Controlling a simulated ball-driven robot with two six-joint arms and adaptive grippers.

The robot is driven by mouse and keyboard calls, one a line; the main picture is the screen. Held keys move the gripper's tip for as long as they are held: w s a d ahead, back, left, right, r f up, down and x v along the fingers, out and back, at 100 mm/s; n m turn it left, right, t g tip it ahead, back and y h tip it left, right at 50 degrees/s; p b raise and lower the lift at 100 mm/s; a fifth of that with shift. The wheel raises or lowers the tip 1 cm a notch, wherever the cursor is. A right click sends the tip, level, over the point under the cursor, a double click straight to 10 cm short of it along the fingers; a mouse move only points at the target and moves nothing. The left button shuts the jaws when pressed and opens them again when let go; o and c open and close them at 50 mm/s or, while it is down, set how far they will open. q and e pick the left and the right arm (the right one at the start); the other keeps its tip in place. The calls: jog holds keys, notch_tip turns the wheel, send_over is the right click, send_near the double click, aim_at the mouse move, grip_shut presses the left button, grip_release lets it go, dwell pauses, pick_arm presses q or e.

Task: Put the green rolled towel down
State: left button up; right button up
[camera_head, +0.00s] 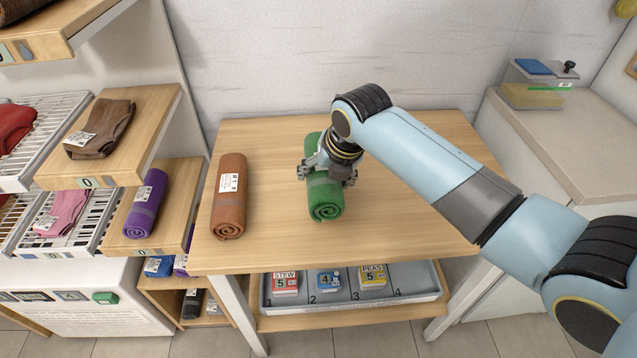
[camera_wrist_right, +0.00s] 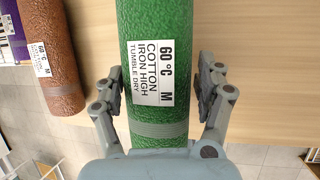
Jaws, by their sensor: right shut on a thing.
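The green rolled towel (camera_head: 325,200) lies on the wooden table (camera_head: 420,215), or just above it; I cannot tell if it touches. My right gripper (camera_head: 327,172) comes down from above with its fingers on both sides of the roll, shut on it. In the right wrist view, the green rolled towel (camera_wrist_right: 152,60) shows a white care label and a grey band, with the right gripper's fingers (camera_wrist_right: 160,95) at either side. My left gripper is not in view.
A brown rolled towel (camera_head: 229,200) lies on the table to the left of the green one. A purple rolled towel (camera_head: 147,205) is on a side shelf. Below the table, a grey compartment tray (camera_head: 415,285) holds several boxes. The tabletop right of the green towel is clear.

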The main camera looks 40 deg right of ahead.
aim_at(326, 172)
jog(key=shift+w+a+f, duration=0.2)
jog(key=shift+w+f, duration=0.1)
jog(key=shift+w, duration=0.2)
jog(key=shift+w+a+f, duration=0.15)
jog(key=shift+w+f, duration=0.15)
jog(key=shift+w, duration=0.2)
jog(key=shift+f, duration=2.1)
jog(key=o, duration=1.3)
jog(key=p+v, duration=0.1)
jog(key=v, duration=1.1)
